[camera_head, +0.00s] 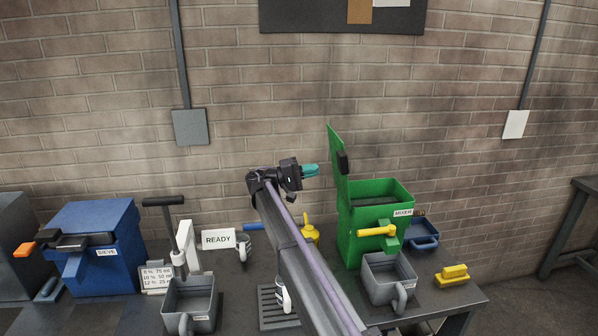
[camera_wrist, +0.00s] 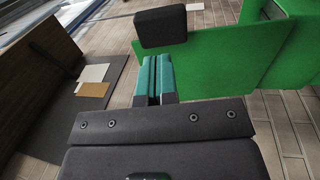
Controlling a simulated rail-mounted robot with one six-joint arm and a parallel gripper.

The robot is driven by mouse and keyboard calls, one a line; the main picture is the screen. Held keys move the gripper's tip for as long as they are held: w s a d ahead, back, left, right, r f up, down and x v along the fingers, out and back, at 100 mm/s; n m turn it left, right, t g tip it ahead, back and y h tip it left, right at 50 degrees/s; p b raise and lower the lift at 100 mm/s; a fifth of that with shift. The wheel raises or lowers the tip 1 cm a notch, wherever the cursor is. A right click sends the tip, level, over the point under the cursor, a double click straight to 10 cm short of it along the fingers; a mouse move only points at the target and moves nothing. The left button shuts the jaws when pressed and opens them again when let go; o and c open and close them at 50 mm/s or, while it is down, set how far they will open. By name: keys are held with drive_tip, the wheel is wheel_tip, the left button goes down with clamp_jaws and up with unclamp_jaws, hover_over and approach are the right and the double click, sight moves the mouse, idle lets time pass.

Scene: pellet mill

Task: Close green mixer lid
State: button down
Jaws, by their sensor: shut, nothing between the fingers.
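The green mixer (camera_head: 370,235) stands at the right of the bench with a white MIXER label and a yellow handle (camera_head: 377,232) on its front. In the wrist view the teal fingers (camera_wrist: 154,80) are together, with the black knob (camera_wrist: 160,27) just beyond the tips and the green lid (camera_wrist: 220,60) behind and to the right. I cannot tell whether the fingers touch the lid.
A grey jug (camera_head: 388,280) stands in front of the mixer, with a blue container (camera_head: 423,234) and a yellow brush-like item (camera_head: 453,275) to its right. A yellow can (camera_head: 309,232) stands left of it. The blue sieve machine (camera_head: 95,245) is far left. Air above the mixer is clear.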

sight(339, 164)
drive_tip(key=p+x, duration=0.1)
drive_tip(key=x, duration=0.5)
drive_tip(key=shift+w+d, duration=0.1)
drive_tip(key=shift+d, duration=0.1)
drive_tip(key=shift+d, duration=0.1)
